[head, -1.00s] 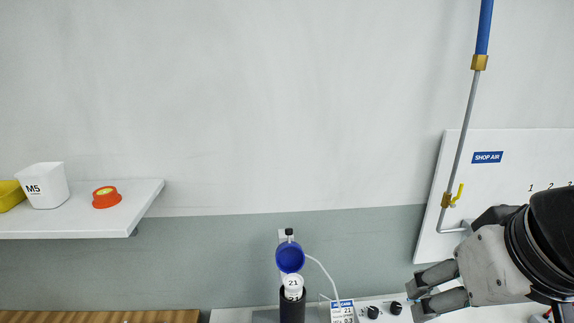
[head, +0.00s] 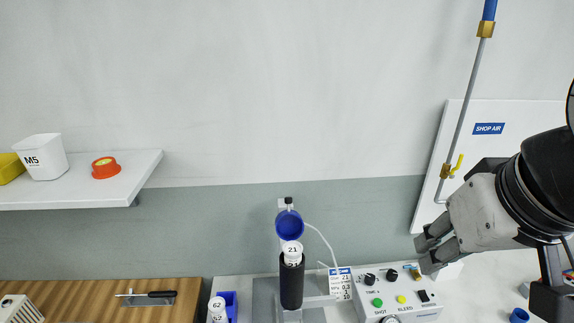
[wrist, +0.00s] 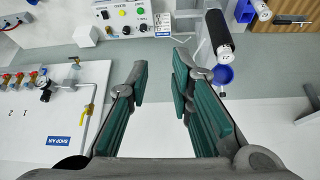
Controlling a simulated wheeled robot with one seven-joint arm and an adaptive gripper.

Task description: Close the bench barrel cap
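The bench barrel is a white tube marked 21 (head: 292,249) standing upright in a black sleeve (head: 291,285). Its round blue cap (head: 289,225) is open, tipped up behind the top of the tube.
A control box (head: 398,290) with knobs and buttons sits right of the barrel, below my gripper. A shop air panel (head: 489,145) stands behind my arm. A thin hose (head: 322,240) runs beside the cap. A blue holder (head: 231,304) with a white tube marked 62 (head: 217,306) stands left.

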